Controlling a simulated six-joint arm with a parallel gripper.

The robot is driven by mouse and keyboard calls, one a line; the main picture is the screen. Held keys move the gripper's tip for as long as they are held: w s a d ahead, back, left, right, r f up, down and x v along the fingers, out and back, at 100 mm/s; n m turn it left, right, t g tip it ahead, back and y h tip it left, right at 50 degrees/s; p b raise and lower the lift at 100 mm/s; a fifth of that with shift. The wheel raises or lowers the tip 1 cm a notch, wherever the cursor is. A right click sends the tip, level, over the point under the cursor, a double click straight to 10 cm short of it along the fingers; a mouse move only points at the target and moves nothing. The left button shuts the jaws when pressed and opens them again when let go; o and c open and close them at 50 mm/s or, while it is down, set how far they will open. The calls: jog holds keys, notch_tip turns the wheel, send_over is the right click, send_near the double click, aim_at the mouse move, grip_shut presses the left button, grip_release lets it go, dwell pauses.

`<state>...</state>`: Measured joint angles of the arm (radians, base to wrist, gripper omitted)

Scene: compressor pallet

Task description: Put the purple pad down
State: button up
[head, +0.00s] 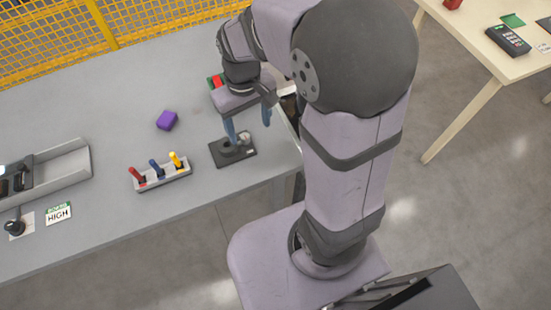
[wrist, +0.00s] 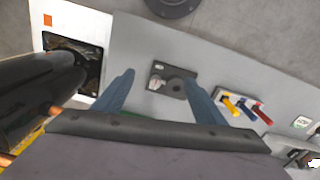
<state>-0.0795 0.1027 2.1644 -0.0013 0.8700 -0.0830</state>
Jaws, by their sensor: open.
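The purple pad (head: 166,120) lies on the grey table in the head view, left of my gripper and behind the small tray of coloured handles. It is not visible in the wrist view. My gripper (head: 249,127) is open, its two blue fingers apart, above the dark plate near the table's right end. The wrist view shows the open fingers (wrist: 158,92) with nothing held between them. The dark plate (wrist: 173,80) with a round part shows beyond the fingertips.
A tray (head: 163,178) with red, blue and yellow handles stands left of the dark plate. A grey open bin (head: 68,164) and a "HIGH" card (head: 59,214) are farther left. Yellow mesh fencing (head: 75,45) borders the back.

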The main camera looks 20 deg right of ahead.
jog(key=s+d+f+m, duration=0.1)
jog(key=s+d+f, duration=0.1)
jog(key=s, duration=0.8)
jog(key=shift+d+f+m, duration=0.25)
jog(key=shift+f+m, duration=0.15)
jog(key=shift+f, duration=0.15)
jog(key=shift+r, duration=0.1)
jog(key=shift+c, duration=1)
